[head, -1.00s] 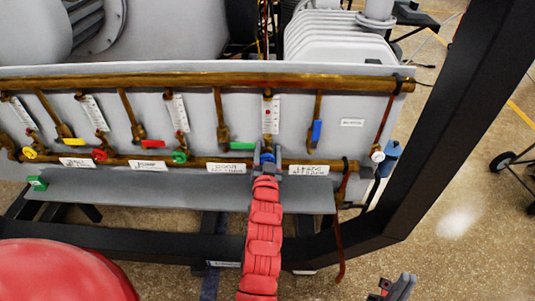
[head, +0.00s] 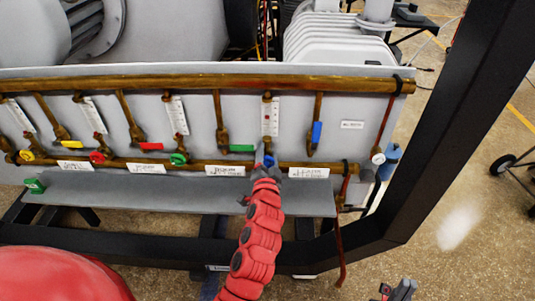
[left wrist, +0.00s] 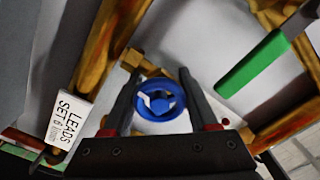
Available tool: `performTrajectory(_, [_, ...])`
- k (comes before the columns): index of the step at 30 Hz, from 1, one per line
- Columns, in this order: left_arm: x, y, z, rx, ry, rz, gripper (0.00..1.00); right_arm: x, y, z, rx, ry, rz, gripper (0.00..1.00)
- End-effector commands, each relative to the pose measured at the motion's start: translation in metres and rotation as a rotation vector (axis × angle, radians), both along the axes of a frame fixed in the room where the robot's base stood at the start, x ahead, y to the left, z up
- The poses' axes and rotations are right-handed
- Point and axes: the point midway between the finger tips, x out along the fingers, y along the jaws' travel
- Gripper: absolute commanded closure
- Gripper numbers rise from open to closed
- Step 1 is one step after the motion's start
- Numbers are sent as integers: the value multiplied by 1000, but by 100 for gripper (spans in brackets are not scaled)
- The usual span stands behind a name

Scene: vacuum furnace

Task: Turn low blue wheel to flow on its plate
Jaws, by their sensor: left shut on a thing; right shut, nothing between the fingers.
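The low blue wheel (head: 268,161) sits on the lower copper pipe, under a white scale plate (head: 270,116). My left gripper (head: 264,163) is shut on this wheel. In the left wrist view the blue wheel (left wrist: 160,100) shows its ring and hub between my two dark fingers (left wrist: 158,97). A white label plate (head: 309,172) is right of the wheel; in the left wrist view this plate (left wrist: 67,120) reads "LEADS SET 6" with small print after it. My right gripper (head: 397,290) is shut and empty at the bottom right, far from the panel.
Green (head: 179,158), red (head: 97,157) and yellow (head: 26,155) wheels line the pipe to the left. A blue lever (head: 316,132) hangs to the upper right and a green lever (head: 242,148) to the left. A grey shelf (head: 160,196) runs below the pipe. A black frame post (head: 440,120) stands at right.

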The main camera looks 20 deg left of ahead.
Motion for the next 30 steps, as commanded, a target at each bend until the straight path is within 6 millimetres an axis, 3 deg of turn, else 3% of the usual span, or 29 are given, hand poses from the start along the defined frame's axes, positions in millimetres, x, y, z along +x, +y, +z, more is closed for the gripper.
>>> performTrajectory(12, [0,0,0,7,1,-1,96,0,0,0,0,0,0,100])
performTrajectory(13, [0,0,0,7,1,-1,39,0,0,0,0,0,0,100])
performTrajectory(18, [0,0,0,7,1,-1,11,0,0,0,0,0,0,100])
performTrajectory(30, [0,0,0,5,1,0,11,0,0,0,0,0,0,100])
